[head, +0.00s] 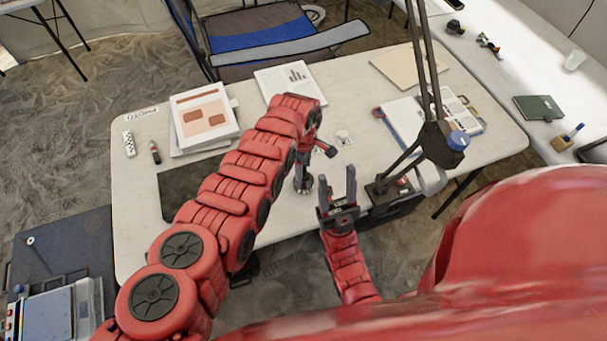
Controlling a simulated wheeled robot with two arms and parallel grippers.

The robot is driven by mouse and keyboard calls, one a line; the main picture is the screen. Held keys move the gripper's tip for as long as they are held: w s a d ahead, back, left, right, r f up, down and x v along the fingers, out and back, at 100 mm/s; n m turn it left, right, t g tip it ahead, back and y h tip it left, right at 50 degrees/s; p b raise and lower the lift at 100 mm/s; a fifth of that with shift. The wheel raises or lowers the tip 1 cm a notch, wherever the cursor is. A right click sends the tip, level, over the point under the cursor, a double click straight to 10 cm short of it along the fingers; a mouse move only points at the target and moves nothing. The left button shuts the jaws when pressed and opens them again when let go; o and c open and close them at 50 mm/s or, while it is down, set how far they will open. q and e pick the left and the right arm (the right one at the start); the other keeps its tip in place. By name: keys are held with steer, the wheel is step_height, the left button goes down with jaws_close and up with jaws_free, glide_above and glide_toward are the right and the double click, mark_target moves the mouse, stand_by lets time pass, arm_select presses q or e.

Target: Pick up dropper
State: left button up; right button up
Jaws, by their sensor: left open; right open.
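I cannot make out a dropper with certainty. A small slim dark item with a red part (155,152) lies at the table's left side and may be it, but it is too small to tell. My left arm reaches across the table from the lower left. Its gripper (318,148) is over the middle of the table, open, and mostly hidden by its own wrist. My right gripper (338,195) is open and empty at the table's near edge, its two dark fingers pointing away from me. Neither gripper is at the slim item.
A blue chair (250,35) stands behind. A second table (510,75) is at right.

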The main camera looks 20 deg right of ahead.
arm_select(q)
jaws_close()
stand_by(0.3)
stand_by(0.3)
